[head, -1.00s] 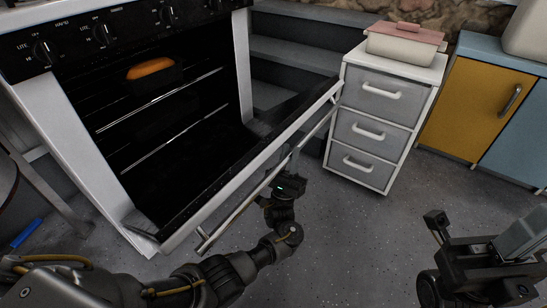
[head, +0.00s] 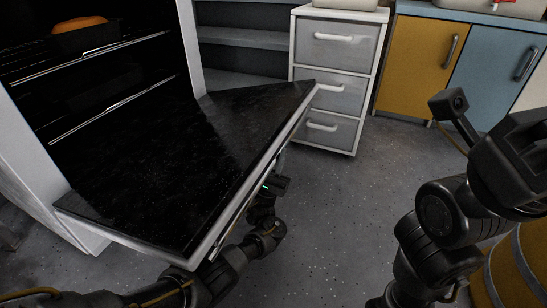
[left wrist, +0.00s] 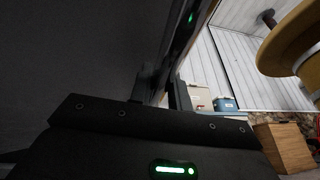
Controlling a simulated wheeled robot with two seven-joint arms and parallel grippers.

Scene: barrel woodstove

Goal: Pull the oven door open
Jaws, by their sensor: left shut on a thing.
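The oven door (head: 185,150) is swung far down and looks close to level, its black inner face turned up. The oven cavity (head: 120,75) stands open behind it, with wire racks inside. My left gripper (head: 270,184) is at the door's outer edge and shut on the door handle, which the door edge mostly hides in the head view. In the left wrist view, the left fingers (left wrist: 165,88) sit against the dark door edge. My right arm is at the right side of the head view; its gripper (head: 455,108) is partly in view, and its fingers are unclear.
A loaf in a dark pan (head: 88,38) sits on the upper rack. A white drawer unit (head: 303,75) stands just beyond the door's far corner. A yellow cabinet (head: 412,65) and blue cabinet (head: 492,62) stand behind. Grey floor (head: 340,220) is clear between my arms.

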